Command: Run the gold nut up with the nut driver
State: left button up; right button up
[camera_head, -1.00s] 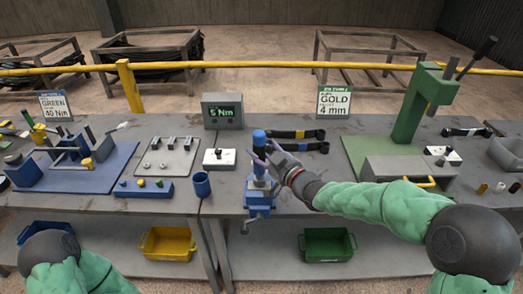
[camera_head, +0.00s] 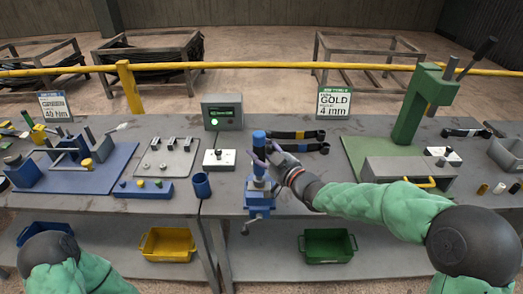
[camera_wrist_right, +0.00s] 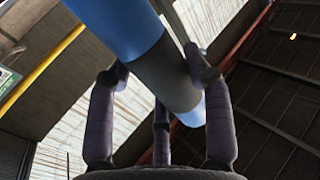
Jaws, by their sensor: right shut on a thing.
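My right gripper (camera_head: 271,152) is shut on the nut driver, a blue tool with a dark grey band. The nut driver (camera_head: 259,139) stands roughly upright over the blue vise (camera_head: 258,201) at the table's front edge. In the right wrist view the fingers of my right gripper (camera_wrist_right: 160,90) close around the grey band of the nut driver (camera_wrist_right: 125,28). The gold nut cannot be made out; the driver's lower end and what it meets are too small to tell. My left gripper is out of view.
A grey display box (camera_head: 222,112) shows small green text. A blue cup (camera_head: 201,185) stands left of the vise. Dark straps (camera_head: 298,134) lie behind the gripper. A green press (camera_head: 418,108) stands at right.

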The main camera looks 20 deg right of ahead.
aim_at(262, 132)
jog(key=shift+r+p, duration=2)
jog(key=shift+r, duration=1.55)
